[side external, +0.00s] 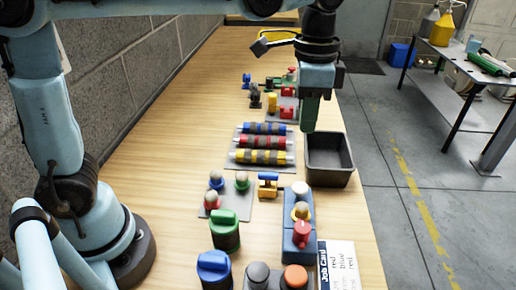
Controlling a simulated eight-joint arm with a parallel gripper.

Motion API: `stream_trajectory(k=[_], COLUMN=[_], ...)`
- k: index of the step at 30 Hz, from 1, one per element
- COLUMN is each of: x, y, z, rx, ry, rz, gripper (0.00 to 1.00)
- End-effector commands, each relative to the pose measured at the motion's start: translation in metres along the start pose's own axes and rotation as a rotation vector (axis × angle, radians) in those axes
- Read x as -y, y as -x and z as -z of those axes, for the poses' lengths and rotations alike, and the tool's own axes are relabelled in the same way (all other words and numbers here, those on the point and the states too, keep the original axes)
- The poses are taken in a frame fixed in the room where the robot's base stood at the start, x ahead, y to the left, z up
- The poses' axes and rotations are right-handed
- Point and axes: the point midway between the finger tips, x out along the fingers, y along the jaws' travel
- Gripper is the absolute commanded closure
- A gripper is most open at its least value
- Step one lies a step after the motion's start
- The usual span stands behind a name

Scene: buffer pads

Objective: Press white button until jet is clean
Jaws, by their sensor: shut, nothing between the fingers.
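A white button (300,188) sits at the far end of a blue block (299,248). The block also carries a tan and yellow rounded part (300,211) and a red knob (303,233). I cannot tell for sure which part is the jet, or how clean it is. My gripper (309,129) is shut and empty, pointing down. In the picture it is above the white button, beside the grey bin, and apart from the button.
A grey open bin (328,178) stands at the table's right edge. Blue, red and yellow striped rollers (263,142) lie on a pad left of it. Green (225,231) and blue (214,267) knobs stand near the front. A job card (337,262) lies at the right.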

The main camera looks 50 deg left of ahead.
Motion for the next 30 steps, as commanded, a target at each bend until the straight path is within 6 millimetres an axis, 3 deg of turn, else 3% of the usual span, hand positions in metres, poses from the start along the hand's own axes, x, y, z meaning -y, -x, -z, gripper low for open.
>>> stream_trajectory(k=[7, 11, 30], x=[0.0, 0.0, 0.0], y=[-0.003, -0.014, -0.115], z=[0.0, 0.0, 0.0], rx=[0.0, 0.0, 0.0], ry=[0.0, 0.0, 0.0], rz=[0.0, 0.0, 0.0], gripper=[1.0, 1.0, 1.0])
